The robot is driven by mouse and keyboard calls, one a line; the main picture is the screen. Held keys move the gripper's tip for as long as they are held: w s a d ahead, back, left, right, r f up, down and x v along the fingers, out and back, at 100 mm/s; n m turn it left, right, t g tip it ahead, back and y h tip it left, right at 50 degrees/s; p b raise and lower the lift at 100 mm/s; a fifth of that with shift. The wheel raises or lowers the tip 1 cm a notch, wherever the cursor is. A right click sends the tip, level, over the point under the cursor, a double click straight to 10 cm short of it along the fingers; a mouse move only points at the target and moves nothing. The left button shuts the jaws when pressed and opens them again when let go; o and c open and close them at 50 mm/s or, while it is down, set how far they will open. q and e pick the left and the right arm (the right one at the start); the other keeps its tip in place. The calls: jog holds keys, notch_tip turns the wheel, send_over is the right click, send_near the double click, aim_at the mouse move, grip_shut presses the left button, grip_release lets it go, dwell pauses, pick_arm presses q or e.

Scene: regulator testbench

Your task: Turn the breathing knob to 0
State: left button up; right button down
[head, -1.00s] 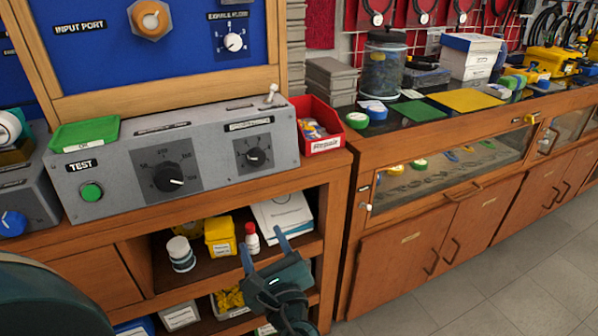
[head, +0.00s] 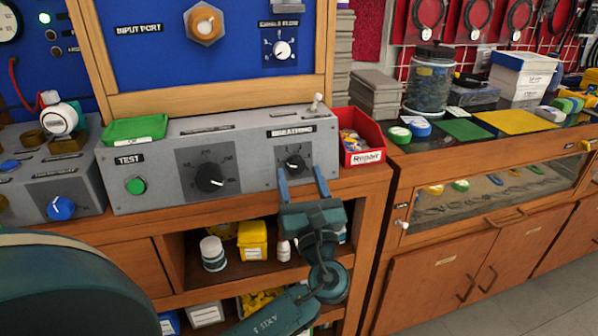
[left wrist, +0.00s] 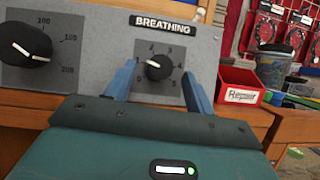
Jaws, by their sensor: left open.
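The breathing knob (head: 295,163) is a small black dial with a white pointer line on the grey control box (head: 250,145), under the BREATHING label. In the left wrist view the knob (left wrist: 158,67) has its pointer toward the left, near the 1 to 2 marks. My left gripper (head: 302,172) is open, its two blue fingers on either side of the knob and just in front of and below it. In the left wrist view the fingers (left wrist: 158,74) frame the dial without visibly touching the knob. My right gripper is not seen.
A larger black knob (head: 210,177) and a green TEST button (head: 136,186) are left on the same box. A toggle switch (head: 318,102) stands on its top. A red Repair bin (head: 362,140) is close on the right. Bottles and boxes fill the shelf below.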

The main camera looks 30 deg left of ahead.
pick_arm(q)
jog(key=shift+x, duration=0.9)
jog(key=shift+c, duration=0.2)
jog(key=c, duration=0.9)
jog(key=shift+c, duration=0.2)
jog(key=shift+f+n+g+y, duration=0.1)
jog(key=shift+n+g+y, duration=0.2)
jog(key=shift+n, duration=0.1)
